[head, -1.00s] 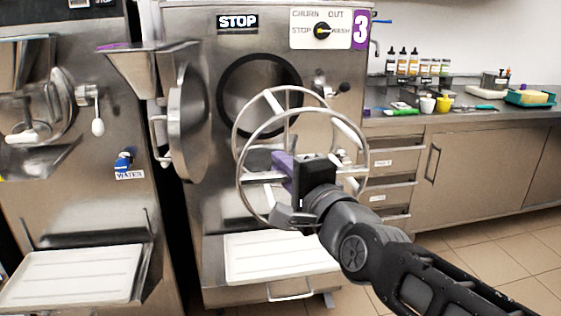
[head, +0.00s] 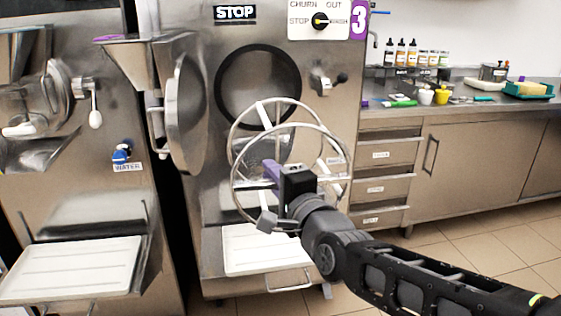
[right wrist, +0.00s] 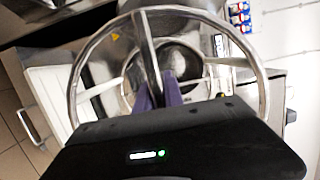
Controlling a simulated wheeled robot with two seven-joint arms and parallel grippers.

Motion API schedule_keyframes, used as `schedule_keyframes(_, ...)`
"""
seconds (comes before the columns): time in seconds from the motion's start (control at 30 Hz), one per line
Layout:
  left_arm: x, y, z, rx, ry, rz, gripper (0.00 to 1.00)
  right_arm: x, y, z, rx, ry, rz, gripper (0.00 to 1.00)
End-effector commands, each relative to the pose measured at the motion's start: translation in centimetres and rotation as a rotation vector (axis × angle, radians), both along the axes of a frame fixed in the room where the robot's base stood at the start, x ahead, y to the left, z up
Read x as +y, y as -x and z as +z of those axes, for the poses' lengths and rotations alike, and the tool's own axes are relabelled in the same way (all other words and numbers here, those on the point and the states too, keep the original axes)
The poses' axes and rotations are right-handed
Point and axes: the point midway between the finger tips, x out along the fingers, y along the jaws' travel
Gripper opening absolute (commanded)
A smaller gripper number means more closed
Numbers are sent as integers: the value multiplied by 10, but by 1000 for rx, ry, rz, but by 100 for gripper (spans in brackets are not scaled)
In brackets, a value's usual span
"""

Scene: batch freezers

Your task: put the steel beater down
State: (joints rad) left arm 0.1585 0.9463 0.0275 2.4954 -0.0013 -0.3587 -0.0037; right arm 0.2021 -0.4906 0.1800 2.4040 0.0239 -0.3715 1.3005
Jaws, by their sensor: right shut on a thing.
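The steel beater (head: 318,130) is an open frame of two steel rings joined by bars. My right gripper (head: 272,172), with purple fingers, is shut on it and holds it up in front of machine 3, below its round opening. In the right wrist view the beater's ring (right wrist: 262,75) spans the picture, and the purple fingertips (right wrist: 163,92) meet at its central bar. A white tray (head: 262,250) lies on the shelf under the machine's opening, below the beater. My left gripper is not in view.
Machine 3's round door (head: 187,112) stands open at the left of its dark opening (head: 257,85). A second machine with a white tray (head: 70,268) is at the left. The counter (head: 465,108) at the right holds bottles, cups and a teal tray (head: 528,91).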

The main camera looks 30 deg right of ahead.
Motion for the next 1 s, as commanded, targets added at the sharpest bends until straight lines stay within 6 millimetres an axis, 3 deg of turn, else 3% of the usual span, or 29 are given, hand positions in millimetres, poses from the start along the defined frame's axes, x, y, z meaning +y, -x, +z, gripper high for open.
schedule_keyframes(0.03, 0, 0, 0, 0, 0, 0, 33, 1, -15, -21, 13, -2, 12, 0)
schedule_keyframes(0.2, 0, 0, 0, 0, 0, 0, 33, 17, -55, -91, 13, -6, 105, 0)
schedule_keyframes(0.4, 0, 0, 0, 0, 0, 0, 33, 53, -71, -159, 6, -7, 259, 0)
schedule_keyframes(0.5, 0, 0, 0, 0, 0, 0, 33, 67, -70, -179, 1, -5, 315, 0)
schedule_keyframes(0.63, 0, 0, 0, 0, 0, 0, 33, 76, -69, -190, -2, -1, 353, 0)
schedule_keyframes(1.0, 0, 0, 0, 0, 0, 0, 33, 77, -69, -190, -4, 1, 355, 0)
